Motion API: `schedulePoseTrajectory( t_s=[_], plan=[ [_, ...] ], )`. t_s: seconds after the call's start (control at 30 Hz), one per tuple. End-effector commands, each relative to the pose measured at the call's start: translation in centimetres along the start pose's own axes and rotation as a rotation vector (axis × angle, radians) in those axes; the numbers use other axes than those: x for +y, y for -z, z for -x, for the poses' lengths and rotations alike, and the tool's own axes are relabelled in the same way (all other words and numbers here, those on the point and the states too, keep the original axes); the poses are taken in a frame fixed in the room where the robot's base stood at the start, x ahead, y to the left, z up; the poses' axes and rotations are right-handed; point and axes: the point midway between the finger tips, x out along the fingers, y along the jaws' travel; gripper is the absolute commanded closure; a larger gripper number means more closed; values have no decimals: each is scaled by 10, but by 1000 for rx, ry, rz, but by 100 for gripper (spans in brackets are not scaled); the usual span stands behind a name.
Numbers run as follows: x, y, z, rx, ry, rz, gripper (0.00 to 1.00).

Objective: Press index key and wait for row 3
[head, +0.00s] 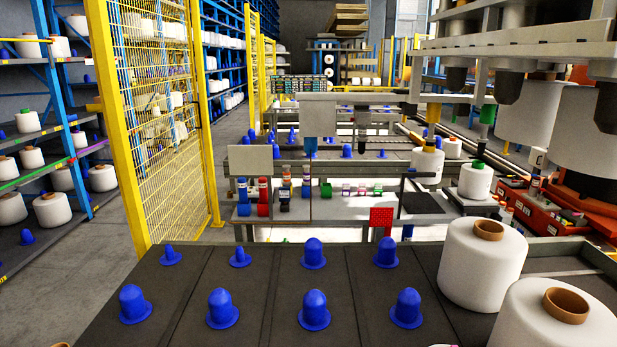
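A dark table (262,270) with several blue domed pegs fills the front. The pegs stand in two lines: the near line includes a peg at the left (134,304) and one at the right (407,308); the far line includes a peg (314,253) near the middle. Two white yarn bobbins with brown cores stand at the table's right, one farther back (482,272) and one at the front corner (556,325), cut by the frame edge. I cannot make out an index key or tell which line is row 3. My gripper is not identifiable in this view.
A grey overhead machine (515,45) with dark cones and hanging white bobbins (587,130) takes up the upper right. A yellow mesh fence (160,110) and blue bobbin racks (70,130) stand at left. Benches (300,210) with small coloured items lie behind the table.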

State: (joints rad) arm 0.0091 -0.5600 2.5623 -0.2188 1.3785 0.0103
Motion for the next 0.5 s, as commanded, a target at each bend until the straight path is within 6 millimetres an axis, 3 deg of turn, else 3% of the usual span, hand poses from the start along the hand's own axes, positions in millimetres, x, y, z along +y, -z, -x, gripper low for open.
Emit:
schedulePoseTrajectory(
  t_s=[0.03,0.4,0.5],
  plan=[
    [0,0,0,0,0,0,22],
    [0,0,0,-1,0,-2,88],
    [0,0,0,-1,0,-2,100]
  ],
)
